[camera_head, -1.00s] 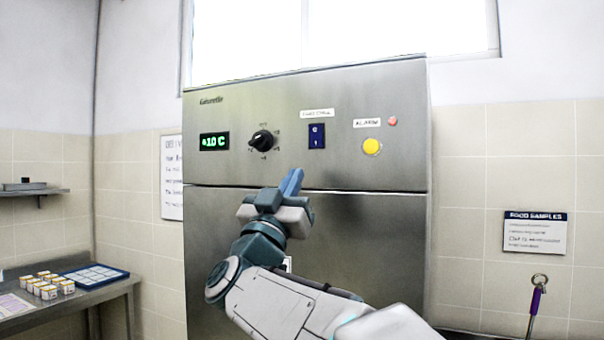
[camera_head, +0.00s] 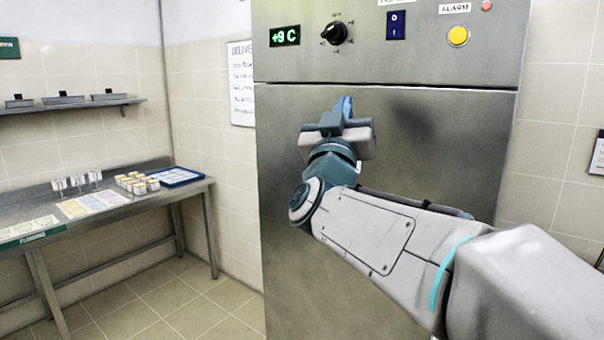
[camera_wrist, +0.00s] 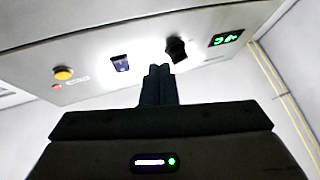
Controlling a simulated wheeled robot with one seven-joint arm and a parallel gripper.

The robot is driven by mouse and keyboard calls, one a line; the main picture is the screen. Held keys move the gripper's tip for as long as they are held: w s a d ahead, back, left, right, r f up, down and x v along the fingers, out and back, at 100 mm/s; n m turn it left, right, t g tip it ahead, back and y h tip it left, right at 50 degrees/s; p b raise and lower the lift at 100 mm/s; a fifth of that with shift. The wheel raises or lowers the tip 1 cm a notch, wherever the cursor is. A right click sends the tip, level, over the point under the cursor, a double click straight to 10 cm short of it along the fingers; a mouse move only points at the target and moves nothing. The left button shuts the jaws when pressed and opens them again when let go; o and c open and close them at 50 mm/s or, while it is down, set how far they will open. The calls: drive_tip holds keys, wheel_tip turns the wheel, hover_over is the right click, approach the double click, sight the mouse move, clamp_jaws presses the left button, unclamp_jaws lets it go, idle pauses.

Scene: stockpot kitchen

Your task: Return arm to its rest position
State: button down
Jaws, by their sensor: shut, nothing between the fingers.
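My arm reaches in from the lower right in the head view. My gripper (camera_head: 344,107) is shut and empty, in front of the steel cabinet door (camera_head: 400,190), below its control panel. In the wrist view the closed fingers (camera_wrist: 159,84) point toward the panel, which appears upside down there. I cannot tell the exact gap between the fingers and the cabinet.
The panel holds a green display (camera_head: 284,36) reading +9 C, a black knob (camera_head: 335,33), a dark blue switch (camera_head: 396,25) and a yellow button (camera_head: 458,36). A steel table (camera_head: 110,212) with small jars (camera_head: 137,183) and a blue tray (camera_head: 176,177) stands left. Floor (camera_head: 170,305) there is clear.

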wheel_tip(320, 180, down, 22)
drive_tip(key=s+a+n+g+y, duration=0.1)
drive_tip(key=s+n+g+y, duration=0.3)
drive_tip(key=g+y, duration=0.5)
drive_tip(key=s+d+f+m+g+h, duration=0.1)
drive_tip(key=s+d+f+g, duration=0.2)
drive_tip(key=s+f, duration=0.7)
drive_tip(key=s+d+f+m+g, duration=0.1)
drive_tip(key=s+d+f+g, duration=0.2)
drive_tip(key=s+f+g, duration=0.5)
wheel_tip(320, 180, down, 2)
drive_tip(key=shift+s+d+m+g+h, duration=0.3)
drive_tip(key=shift+s+m+h, duration=0.1)
drive_tip(key=shift+s, duration=0.45)
